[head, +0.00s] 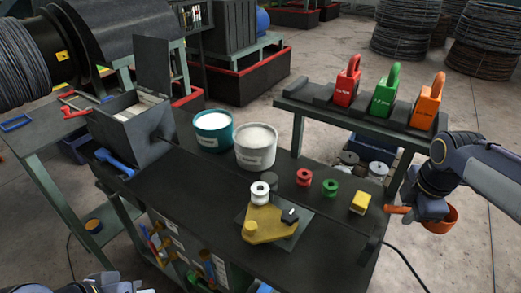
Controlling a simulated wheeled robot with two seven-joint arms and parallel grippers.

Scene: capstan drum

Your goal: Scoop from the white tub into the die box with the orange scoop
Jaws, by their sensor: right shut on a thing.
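The white tub (256,148) stands on the dark bench, filled near its rim with pale powder. A dark grey box (128,130) with its lid raised, which looks like the die box, stands at the bench's left end with pale contents inside. My right gripper (425,208) is shut on the orange scoop (441,222), beyond the bench's right end and well away from the tub. The scoop's handle end sticks out left of the gripper and its bowl is partly hidden behind it. Of my left arm, only a part shows at the bottom left edge; its jaws are out of view.
A teal tub (212,130) touches or nearly touches the white tub. A yellow fixture (268,226) and small red (303,178) and green (330,187) spools occupy the bench's right half. A raised shelf (345,117) with red, green and orange padlock-shaped blocks stands behind.

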